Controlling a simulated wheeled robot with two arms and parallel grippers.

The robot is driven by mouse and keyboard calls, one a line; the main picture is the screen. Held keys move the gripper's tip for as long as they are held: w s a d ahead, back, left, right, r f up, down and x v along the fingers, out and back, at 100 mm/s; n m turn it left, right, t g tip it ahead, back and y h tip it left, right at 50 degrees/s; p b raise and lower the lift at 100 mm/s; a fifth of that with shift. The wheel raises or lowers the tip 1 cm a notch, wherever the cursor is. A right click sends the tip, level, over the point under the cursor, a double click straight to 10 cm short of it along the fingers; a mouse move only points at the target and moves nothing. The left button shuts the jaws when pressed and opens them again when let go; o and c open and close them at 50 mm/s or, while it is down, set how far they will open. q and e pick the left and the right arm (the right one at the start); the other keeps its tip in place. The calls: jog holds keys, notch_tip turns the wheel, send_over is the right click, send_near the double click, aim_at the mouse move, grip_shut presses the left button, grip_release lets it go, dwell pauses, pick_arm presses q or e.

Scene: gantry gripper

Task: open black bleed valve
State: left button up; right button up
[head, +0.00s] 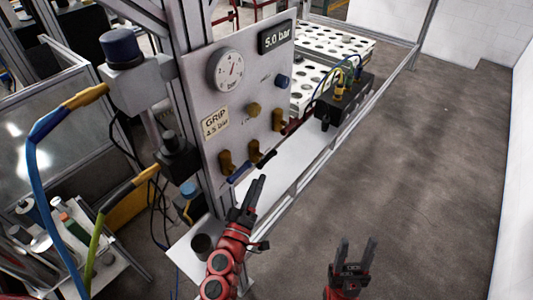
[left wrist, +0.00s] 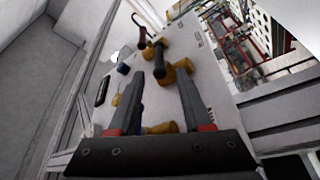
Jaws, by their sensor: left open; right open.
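The black valve handle (head: 264,158) sits on a brass valve body (head: 254,146) low on the grey panel (head: 205,90). In the left wrist view the black handle (left wrist: 159,61) shows just beyond my fingertips, between their lines. My left gripper (head: 258,180) is open and empty, just below the black handle, pointing up at the panel. It also shows in the left wrist view (left wrist: 157,82). I see no contact with the handle. My right gripper (head: 357,241) is open and empty, low in the head view, well away from the panel.
A blue-handled valve (head: 238,172) sits just left of the black one, and a dark red handle (head: 293,124) is up to the right. The floor at right is clear.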

aim_at(266, 158)
pick_arm(q)
jog(key=p+x, duration=0.1)
jog(key=x, duration=0.7)
jog(key=shift+w+d+r+p, duration=0.1)
jog(key=shift+w+p, duration=0.1)
jog(key=shift+p, duration=0.15)
grip_shut()
